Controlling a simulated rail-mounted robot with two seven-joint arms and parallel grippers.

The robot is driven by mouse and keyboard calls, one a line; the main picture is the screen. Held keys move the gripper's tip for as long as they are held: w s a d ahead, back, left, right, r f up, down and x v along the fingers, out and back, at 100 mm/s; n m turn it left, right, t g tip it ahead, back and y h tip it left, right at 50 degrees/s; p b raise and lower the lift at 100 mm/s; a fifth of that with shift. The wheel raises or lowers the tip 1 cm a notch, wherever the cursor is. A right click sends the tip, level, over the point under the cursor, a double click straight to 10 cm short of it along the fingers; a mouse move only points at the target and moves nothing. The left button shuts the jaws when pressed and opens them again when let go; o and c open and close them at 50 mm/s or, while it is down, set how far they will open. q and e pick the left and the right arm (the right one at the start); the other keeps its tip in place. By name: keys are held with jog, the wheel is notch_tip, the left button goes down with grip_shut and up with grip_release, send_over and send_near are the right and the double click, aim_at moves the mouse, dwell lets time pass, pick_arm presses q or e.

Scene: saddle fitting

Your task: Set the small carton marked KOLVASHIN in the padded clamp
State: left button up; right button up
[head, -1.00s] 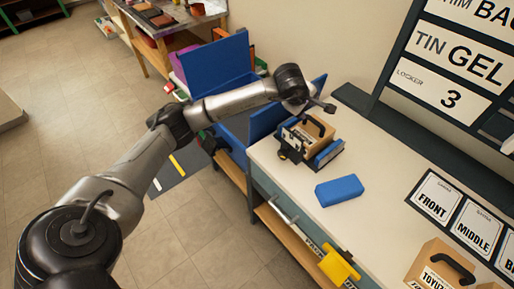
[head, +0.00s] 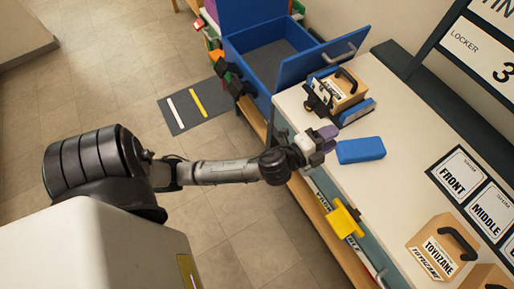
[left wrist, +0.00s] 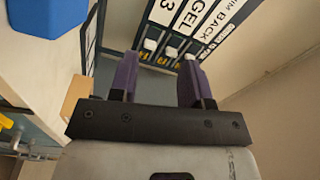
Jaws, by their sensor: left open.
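A small tan carton (head: 349,91) with a black handle sits upright between the blue pads of the padded clamp (head: 358,112) on the bench. Its label is too small to read. The clamp has black parts at its front. My left gripper (head: 326,138), with purple fingers, is at the bench's front edge, below the clamp and left of the blue block, apart from the carton. In the left wrist view its two fingers (left wrist: 157,78) are spread with nothing between them. My right gripper is not in view.
A blue block (head: 360,150) lies on the bench close to my left gripper. A carton marked TOYUZANE (head: 441,247) stands at lower right near the FRONT and MIDDLE cards (head: 460,176). A yellow piece (head: 343,219) juts from the bench front. An open blue bin (head: 270,60) stands beyond.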

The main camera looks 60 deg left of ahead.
pick_arm(q)
jog(key=s+f+n+g, duration=0.4)
jog(key=s+f+g, duration=0.1)
jog(key=s, duration=0.3)
jog(key=s+d+f+n+g, duration=0.1)
jog(key=s+f+n+g, duration=0.3)
jog(key=s, duration=0.4)
jog(key=s+f+n+g+h, duration=0.1)
jog(key=s+f+n+g, duration=0.3)
jog(key=s, duration=0.5)
notch_tip(320, 180, down, 3)
jog(key=shift+d+n+g, duration=0.3)
jog(key=shift+d+g, duration=0.1)
jog(key=shift+g, duration=0.7)
